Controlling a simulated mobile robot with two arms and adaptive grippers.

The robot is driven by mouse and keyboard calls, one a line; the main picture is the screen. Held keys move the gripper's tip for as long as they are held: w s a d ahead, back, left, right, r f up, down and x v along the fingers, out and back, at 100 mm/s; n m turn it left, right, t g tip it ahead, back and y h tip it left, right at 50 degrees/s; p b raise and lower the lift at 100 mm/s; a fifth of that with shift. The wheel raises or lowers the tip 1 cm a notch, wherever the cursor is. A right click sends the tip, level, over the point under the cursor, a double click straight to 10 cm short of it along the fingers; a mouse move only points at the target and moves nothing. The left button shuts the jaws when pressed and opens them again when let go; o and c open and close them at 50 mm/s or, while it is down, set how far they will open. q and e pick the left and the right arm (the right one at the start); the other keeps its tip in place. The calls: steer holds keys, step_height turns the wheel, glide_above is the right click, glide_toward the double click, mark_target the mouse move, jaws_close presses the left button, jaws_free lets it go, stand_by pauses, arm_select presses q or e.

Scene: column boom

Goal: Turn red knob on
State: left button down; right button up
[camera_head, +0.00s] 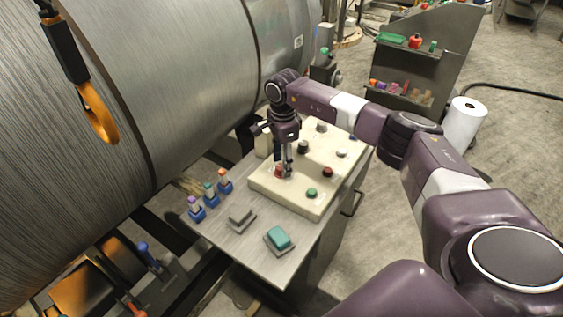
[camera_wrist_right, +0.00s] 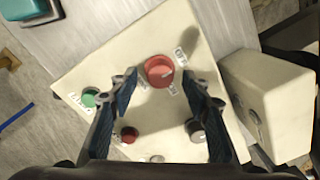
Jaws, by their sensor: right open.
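A large round red knob (camera_wrist_right: 159,70) sits on the cream control panel (camera_wrist_right: 180,25) with small white labels around it. In the head view the red knob (camera_head: 280,170) is partly hidden by my right gripper. My right gripper (camera_head: 286,166) points down over it. In the right wrist view the right gripper (camera_wrist_right: 160,82) is open, with its fingers apart and the red knob showing between and just beyond the tips. Contact cannot be made out. My left gripper is out of view.
The panel also bears a smaller dark red knob (camera_wrist_right: 128,134), a green knob (camera_wrist_right: 89,97) and a grey knob (camera_wrist_right: 196,131). A teal-topped block (camera_head: 278,238) and several small coloured-top items stand on the metal table (camera_head: 265,263). A big metal cylinder (camera_head: 190,70) rises behind, left.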

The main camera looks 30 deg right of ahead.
steer(key=shift+f, duration=0.8)
steer(key=c, duration=1.2)
steer(key=shift+o, duration=0.2)
